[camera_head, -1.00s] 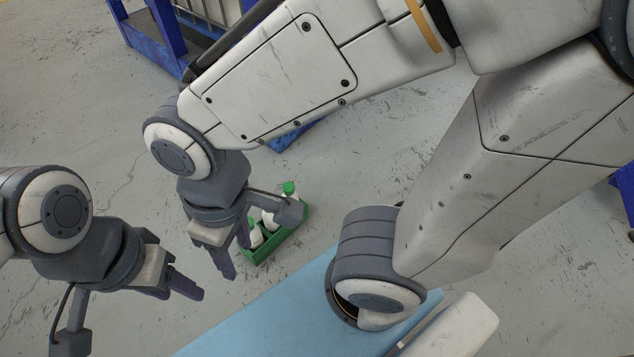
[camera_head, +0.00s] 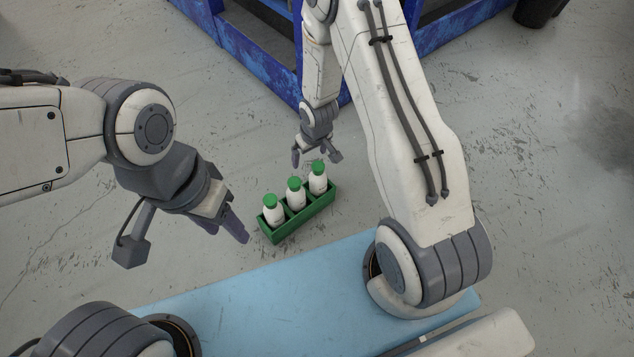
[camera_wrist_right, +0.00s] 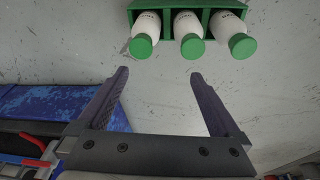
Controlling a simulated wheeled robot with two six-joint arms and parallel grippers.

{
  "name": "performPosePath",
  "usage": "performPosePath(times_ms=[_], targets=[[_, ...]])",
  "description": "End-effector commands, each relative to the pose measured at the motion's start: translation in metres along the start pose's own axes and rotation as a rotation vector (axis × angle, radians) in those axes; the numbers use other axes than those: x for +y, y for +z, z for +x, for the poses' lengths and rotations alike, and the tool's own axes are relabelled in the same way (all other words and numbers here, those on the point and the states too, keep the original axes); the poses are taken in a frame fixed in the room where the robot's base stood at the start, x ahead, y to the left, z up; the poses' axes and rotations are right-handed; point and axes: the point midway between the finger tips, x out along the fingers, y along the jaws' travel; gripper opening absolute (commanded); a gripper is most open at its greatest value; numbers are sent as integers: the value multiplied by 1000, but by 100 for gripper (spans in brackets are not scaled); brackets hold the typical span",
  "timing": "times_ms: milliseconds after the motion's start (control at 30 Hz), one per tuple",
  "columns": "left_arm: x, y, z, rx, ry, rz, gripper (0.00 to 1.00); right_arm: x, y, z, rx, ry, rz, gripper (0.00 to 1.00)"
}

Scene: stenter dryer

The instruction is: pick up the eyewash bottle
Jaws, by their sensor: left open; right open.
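Three white eyewash bottles with green caps stand in a row in a green holder (camera_head: 290,226): a left one (camera_head: 273,213), a middle one (camera_head: 295,194) and a right one (camera_head: 318,181). My right gripper (camera_head: 313,158) is open and empty, just beyond the holder's far right end. In the right wrist view its open fingers (camera_wrist_right: 160,85) point toward the holder (camera_wrist_right: 172,8) and bottles (camera_wrist_right: 188,28), with a gap between. My left gripper (camera_head: 240,232) is left of the holder, apart from the bottles. Its jaws are open and empty.
My light blue top surface (camera_head: 250,295) lies in front of the holder. A blue metal frame (camera_head: 262,62) stands behind my right arm, and blue structure (camera_wrist_right: 50,103) shows left in the right wrist view. The grey floor around the holder is clear.

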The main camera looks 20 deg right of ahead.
Motion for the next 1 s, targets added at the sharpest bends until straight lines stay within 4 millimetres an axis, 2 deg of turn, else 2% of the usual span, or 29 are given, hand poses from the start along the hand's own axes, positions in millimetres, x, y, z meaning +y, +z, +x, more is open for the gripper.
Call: performPosePath(times_ms=[33, 100, 200, 367, 600, 833, 1000], targets=[[0, 0, 5, 0, 0, 0, 50, 12, 10, 27, 0, -2, 25, 100], [0, 0, 7, 0, 0, 0, 50, 23, 17, 48, 13, -5, 46, 100], [-1, 0, 9, 0, 0, 0, 50, 32, 24, 67, 27, -8, 64, 100], [-1, 1, 15, 0, 0, 0, 50, 36, 28, 85, 35, -10, 74, 100], [-3, 2, 37, 0, 0, 0, 50, 35, 28, 122, 34, -10, 72, 100], [-3, 2, 46, 0, 0, 0, 50, 35, 26, 136, 34, -10, 72, 100], [-5, 3, 66, 0, 0, 0, 50, 34, 26, 160, 35, -10, 71, 100]])
